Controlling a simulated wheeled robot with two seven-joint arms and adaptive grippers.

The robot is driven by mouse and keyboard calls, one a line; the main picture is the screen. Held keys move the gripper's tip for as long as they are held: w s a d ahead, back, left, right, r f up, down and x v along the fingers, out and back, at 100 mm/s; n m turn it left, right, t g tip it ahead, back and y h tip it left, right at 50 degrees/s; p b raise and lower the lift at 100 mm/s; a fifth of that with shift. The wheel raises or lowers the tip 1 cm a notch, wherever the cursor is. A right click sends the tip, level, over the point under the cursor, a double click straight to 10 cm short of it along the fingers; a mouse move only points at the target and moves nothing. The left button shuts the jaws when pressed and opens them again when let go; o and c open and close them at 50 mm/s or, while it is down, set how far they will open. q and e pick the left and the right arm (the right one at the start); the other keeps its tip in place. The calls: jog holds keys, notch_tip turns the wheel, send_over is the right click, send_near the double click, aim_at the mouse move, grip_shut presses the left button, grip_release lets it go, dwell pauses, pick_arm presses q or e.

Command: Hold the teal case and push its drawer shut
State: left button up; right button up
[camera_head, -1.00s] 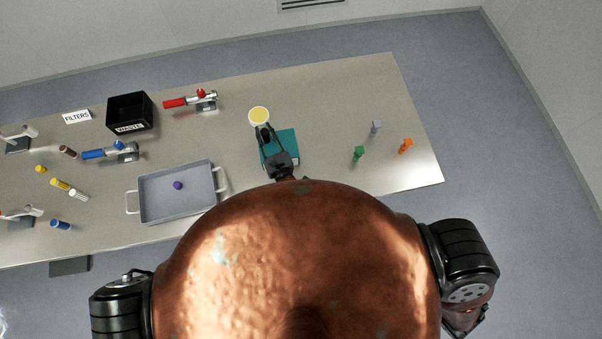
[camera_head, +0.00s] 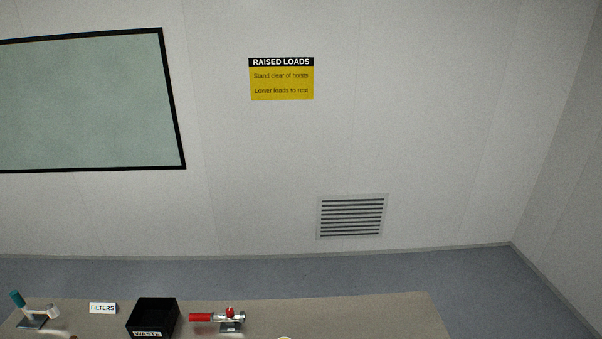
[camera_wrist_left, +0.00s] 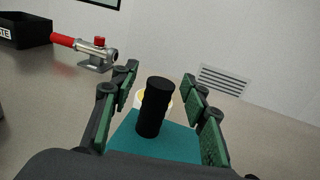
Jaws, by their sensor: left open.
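The teal case (camera_wrist_left: 178,141) shows in the left wrist view as a flat teal top at the bottom centre. A black upright cylinder (camera_wrist_left: 154,108), like a handle, rises in front of that top; its foot seems to meet the case. My left gripper (camera_wrist_left: 160,78) is open, with one green-padded finger on each side of the black cylinder and gaps to both. The drawer cannot be made out. My right gripper is not in view.
A red-handled valve (camera_head: 230,318) and a black waste bin (camera_head: 153,318) stand on the bench to the left. A filters sign (camera_head: 103,308) is further left.

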pick_arm(q)
jog(key=v, duration=1.2)
jog(key=shift+s+a, duration=0.1)
